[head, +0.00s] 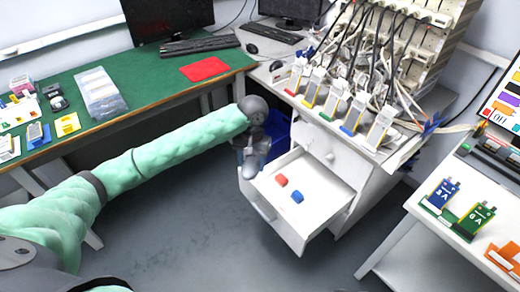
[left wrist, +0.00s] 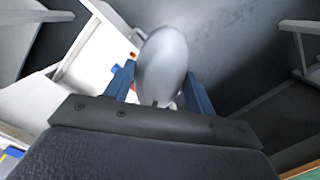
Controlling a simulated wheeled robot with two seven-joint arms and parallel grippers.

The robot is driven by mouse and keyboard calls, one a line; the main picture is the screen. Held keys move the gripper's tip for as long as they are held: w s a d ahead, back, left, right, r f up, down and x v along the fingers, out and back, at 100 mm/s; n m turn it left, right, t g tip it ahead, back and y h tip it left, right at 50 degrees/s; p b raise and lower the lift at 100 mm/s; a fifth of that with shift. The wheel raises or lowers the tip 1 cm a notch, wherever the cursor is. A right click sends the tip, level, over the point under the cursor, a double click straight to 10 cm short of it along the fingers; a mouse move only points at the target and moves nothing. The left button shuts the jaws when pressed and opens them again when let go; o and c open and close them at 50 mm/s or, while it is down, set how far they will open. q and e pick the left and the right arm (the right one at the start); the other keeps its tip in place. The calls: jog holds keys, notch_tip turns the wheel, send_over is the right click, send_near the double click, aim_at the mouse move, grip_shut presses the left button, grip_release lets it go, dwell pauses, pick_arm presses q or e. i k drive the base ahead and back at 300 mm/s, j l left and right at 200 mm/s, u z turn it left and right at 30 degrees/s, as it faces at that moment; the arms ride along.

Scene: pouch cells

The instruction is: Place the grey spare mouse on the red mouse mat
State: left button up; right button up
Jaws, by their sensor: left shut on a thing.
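The grey spare mouse (left wrist: 162,66) is between the two blue fingers of my left gripper (left wrist: 160,92) in the left wrist view. In the head view my left gripper (head: 250,165) is shut on the mouse (head: 250,170), above the left side of the open white drawer. The red mouse mat (head: 204,69) lies flat on the green desk at the back, up and left of the gripper, with nothing on it. My right gripper does not show.
The open drawer (head: 318,222) holds a red block (head: 281,180) and a blue block (head: 297,197). A blue bin (head: 277,130) stands behind the gripper.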

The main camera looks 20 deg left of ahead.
aim_at(207, 70)
jog(key=j+z, duration=0.35)
jog(key=j, duration=1.3)
